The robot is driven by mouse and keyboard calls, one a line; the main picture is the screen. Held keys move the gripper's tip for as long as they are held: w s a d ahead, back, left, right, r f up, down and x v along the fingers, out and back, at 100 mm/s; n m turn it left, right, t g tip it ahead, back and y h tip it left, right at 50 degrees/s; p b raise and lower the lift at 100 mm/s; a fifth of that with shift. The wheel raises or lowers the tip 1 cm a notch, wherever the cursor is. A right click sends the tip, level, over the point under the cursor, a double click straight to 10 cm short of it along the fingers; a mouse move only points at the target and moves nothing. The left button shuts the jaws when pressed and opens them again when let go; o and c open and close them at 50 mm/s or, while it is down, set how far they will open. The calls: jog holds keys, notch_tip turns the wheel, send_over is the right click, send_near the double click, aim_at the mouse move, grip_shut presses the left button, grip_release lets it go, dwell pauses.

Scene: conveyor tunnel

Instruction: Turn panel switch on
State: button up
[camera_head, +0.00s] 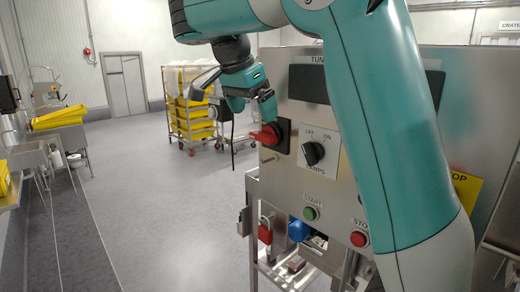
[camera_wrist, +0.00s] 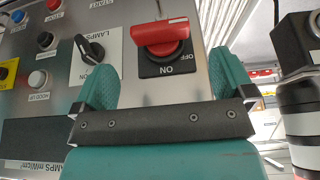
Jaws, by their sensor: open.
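The control panel (camera_head: 300,108) stands at right centre in the head view. Its red rotary switch (camera_head: 268,135) sits on a black plate at the panel's left edge. In the wrist view, which is upside down, the red switch (camera_wrist: 160,36) has a bar handle lying crosswise, with ON and OFF labels on its plate. My gripper (camera_head: 262,103) is just above the red switch in the head view. In the wrist view my gripper (camera_wrist: 165,82) is open, its teal fingers spread on either side of the switch plate, with nothing between them. Finger contact with the handle cannot be told.
The black LAMPS knob (camera_head: 313,153) is right of the red switch. A green START button (camera_head: 310,213) and red STOP button (camera_head: 358,239) sit lower. A red padlock (camera_head: 265,232) hangs below. A rack with yellow crates (camera_head: 192,115) stands behind.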

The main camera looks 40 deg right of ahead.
aim_at(261, 134)
jog(key=b+x, duration=0.2)
jog(key=x, duration=0.4)
jog(key=shift+d+f+b, duration=0.1)
jog(key=shift+f+b, duration=0.05)
jog(key=shift+b, duration=0.15)
jog(key=shift+c, duration=0.5)
jog(key=c, duration=0.7)
